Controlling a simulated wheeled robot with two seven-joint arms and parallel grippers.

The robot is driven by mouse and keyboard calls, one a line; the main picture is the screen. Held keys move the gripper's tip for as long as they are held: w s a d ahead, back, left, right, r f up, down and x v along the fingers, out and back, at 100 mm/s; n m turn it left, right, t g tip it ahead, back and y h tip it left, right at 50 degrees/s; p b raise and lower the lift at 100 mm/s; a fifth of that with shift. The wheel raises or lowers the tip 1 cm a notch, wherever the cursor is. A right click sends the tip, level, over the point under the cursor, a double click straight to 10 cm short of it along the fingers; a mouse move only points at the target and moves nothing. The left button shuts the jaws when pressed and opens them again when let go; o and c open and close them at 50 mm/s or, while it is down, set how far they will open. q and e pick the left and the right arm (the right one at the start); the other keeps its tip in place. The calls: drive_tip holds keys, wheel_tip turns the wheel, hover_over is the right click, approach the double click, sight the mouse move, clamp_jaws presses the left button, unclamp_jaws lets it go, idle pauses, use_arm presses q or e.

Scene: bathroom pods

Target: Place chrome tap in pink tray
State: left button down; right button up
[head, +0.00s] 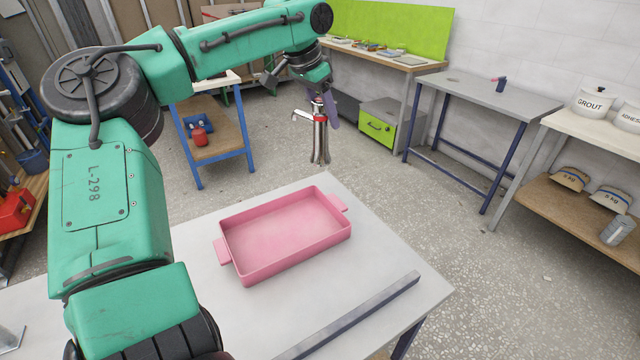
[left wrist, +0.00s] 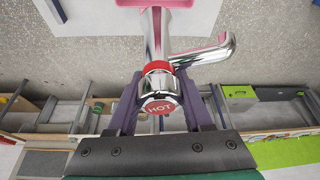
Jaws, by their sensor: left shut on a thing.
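The chrome tap (head: 320,141) hangs upright in my left gripper (head: 322,103), above and behind the far edge of the pink tray. In the left wrist view my left gripper (left wrist: 160,100) has its two dark fingers shut on the tap (left wrist: 158,40) around its red band and red HOT cap, with the spout to the right. The pink tray (head: 290,262) lies on the white table and is empty, with a handle at each short end. Part of the tray (left wrist: 155,3) shows at the top of the left wrist view. My right gripper is not in view.
The tray stands on a white table (head: 395,262) with a grey bar (head: 350,318) along its near right side.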

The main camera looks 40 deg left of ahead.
sight(314, 139)
use_arm(q)
drive_tip(key=f, duration=0.2)
drive_tip(key=s+f, duration=0.1)
drive_tip(key=f, duration=0.2)
drive_tip(key=s+f, duration=0.1)
drive_tip(key=f, duration=0.1)
drive_tip(key=shift+a+f+b, duration=0.3)
drive_tip(key=shift+f+b, duration=0.05)
wheel_tip(314, 139, down, 12)
drive_tip(key=shift+w, duration=0.4)
drive_tip(key=shift+c, duration=1.6)
unclamp_jaws()
drive_tip(key=shift+s+d, duration=0.1)
drive_tip(key=shift+s, duration=0.05)
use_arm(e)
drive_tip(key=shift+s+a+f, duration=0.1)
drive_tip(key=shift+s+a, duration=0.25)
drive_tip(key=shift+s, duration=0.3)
use_arm(q)
drive_tip(key=shift+r, duration=0.1)
